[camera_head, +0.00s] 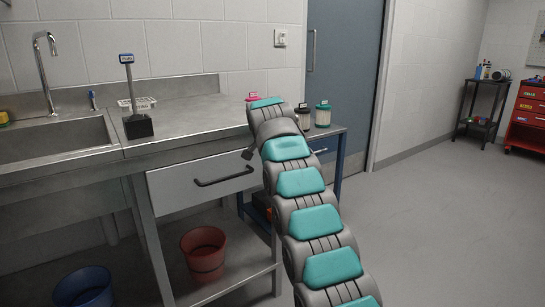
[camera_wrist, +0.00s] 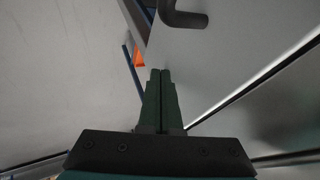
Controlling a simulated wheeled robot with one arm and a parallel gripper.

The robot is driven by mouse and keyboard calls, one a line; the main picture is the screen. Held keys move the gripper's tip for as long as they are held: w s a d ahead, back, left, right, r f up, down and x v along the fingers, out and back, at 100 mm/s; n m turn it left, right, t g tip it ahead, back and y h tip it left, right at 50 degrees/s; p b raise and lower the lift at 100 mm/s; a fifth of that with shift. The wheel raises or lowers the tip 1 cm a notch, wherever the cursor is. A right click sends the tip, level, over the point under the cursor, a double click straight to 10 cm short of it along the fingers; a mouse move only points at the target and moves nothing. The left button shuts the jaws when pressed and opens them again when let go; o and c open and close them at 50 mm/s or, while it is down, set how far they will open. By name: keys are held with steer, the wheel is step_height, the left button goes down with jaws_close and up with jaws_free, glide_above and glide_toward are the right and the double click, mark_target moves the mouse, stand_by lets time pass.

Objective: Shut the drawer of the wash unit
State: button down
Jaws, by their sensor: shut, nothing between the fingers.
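The wash unit (camera_head: 60,163) is a steel bench with a sink at the left of the head view. Its drawer (camera_head: 168,188) has a plain grey front with a black bar handle (camera_head: 224,176). I cannot tell how far the drawer stands out. In the wrist view the drawer front (camera_wrist: 235,55) fills the right side, with part of the handle (camera_wrist: 182,18) at the top. My gripper (camera_wrist: 160,72) is shut and empty, its fingertips close to the drawer front below the handle in that picture; contact is unclear. In the head view my arm mostly hides it, by the drawer's right end.
A red bucket (camera_head: 203,255) stands on the shelf under the drawer, and a blue bucket (camera_head: 84,287) stands at lower left. A blue-framed table (camera_head: 335,150) with jars stands right of the unit. The floor (camera_head: 440,220) at right is clear.

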steer(key=shift+w+a+r+p, duration=0.2)
steer(key=shift+w+a+p, duration=0.15)
steer(key=shift+w, duration=0.1)
steer(key=shift+r, duration=0.1)
stand_by(0.4)
